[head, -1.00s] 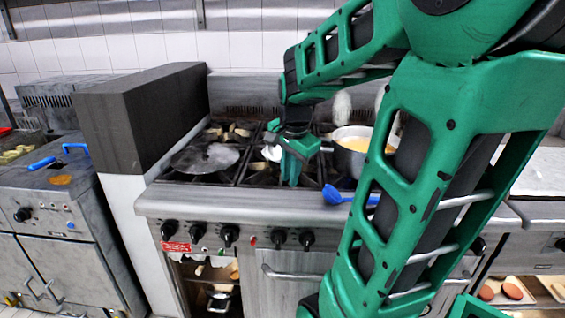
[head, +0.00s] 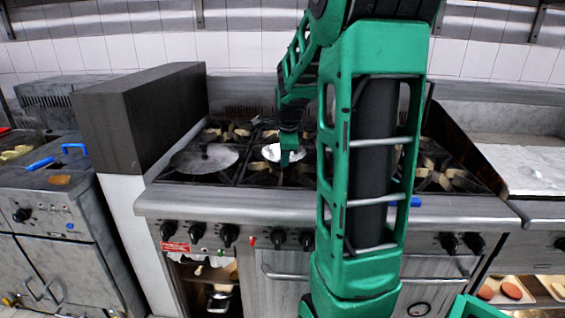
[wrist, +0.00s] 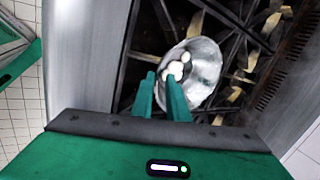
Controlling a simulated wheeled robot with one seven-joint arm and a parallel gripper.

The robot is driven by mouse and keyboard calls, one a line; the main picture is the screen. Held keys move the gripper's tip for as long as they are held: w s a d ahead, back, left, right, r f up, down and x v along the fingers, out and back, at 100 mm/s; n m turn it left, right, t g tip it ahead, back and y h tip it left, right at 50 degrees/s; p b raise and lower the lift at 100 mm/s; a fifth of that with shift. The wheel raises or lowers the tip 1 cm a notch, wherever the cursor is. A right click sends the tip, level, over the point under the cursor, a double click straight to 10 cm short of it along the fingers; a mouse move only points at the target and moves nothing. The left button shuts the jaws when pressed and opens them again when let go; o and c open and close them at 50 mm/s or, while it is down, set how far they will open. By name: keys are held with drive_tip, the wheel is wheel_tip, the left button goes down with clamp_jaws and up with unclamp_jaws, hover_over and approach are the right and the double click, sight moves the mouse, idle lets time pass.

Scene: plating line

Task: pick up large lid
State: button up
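A large round grey lid (head: 204,160) with a small knob lies on the left of the stove top in the head view. My gripper (head: 286,158) is to the right of the lid, apart from it, over the middle burners. In the wrist view my gripper (wrist: 161,92) shows two green fingers with a gap between them and nothing held. A shiny round metal dish (wrist: 203,62) with pale round pieces is just beyond the fingertips; it also shows in the head view (head: 270,152). I cannot tell whether the fingers touch it. The large lid is not recognisable in the wrist view.
The stove (head: 225,206) has black grates and knobs along its front. A tall dark block (head: 140,118) stands left of the lid. A fryer unit (head: 55,207) is at far left. My arm hides part of the right burners. A flat steel surface (head: 525,170) is at right.

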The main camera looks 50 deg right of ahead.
sight(282, 171)
drive_tip(key=x, duration=0.5)
drive_tip(key=shift+a+f, duration=0.15)
drive_tip(key=shift+a, duration=0.05)
clamp_jaws()
drive_tip(key=shift+w+r, duration=0.1)
drive_tip(key=shift+r, duration=0.1)
drive_tip(key=shift+r, duration=0.6)
wheel_tip(282, 171, up, 3)
drive_tip(key=shift+f, duration=0.25)
drive_tip(key=a+r, duration=0.7)
drive_tip(key=a, duration=0.4)
drive_tip(key=shift+a, duration=0.35)
